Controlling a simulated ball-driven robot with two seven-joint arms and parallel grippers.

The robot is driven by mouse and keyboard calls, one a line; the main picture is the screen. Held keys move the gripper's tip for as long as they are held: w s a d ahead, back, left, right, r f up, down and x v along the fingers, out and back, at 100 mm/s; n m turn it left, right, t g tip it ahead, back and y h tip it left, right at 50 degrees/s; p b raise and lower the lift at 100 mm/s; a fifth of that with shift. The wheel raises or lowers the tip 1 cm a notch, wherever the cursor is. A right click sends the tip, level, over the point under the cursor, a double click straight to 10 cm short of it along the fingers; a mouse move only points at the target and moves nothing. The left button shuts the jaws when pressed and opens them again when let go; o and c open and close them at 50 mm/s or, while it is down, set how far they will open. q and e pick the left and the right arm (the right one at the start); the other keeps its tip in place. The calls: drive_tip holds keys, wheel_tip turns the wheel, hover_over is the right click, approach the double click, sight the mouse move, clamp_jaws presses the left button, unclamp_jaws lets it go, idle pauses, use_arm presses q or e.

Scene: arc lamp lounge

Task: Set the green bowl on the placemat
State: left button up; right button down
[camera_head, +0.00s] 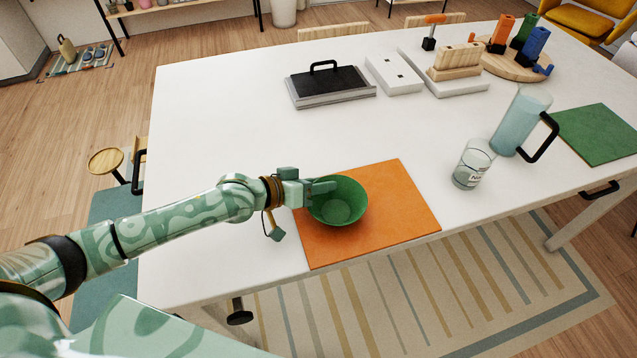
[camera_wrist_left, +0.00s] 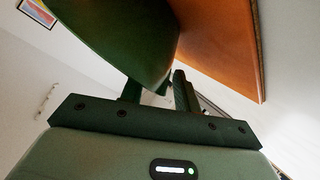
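The green bowl (camera_head: 342,210) is upright over the left part of the orange placemat (camera_head: 395,220) and appears to rest on it. My left gripper (camera_head: 322,187) is at the bowl's upper left rim, with a finger reaching over the rim. In the left wrist view the bowl (camera_wrist_left: 125,35) fills the top middle and partly hides one finger. The two fingers (camera_wrist_left: 157,95) stand apart there, with a bright gap between them. The placemat (camera_wrist_left: 220,45) shows to the right of the bowl. My right gripper is in neither view.
A glass (camera_head: 472,165) and a pitcher (camera_head: 520,120) stand right of the placemat. A green mat (camera_head: 598,135) lies beyond them. A black-handled tray (camera_head: 330,88) and white blocks are farther back. The white table (camera_head: 220,130) is clear behind my arm.

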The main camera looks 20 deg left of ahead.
use_arm(q)
drive_tip(key=shift+r, duration=0.25)
drive_tip(key=p+v, duration=0.2)
drive_tip(key=v, duration=1)
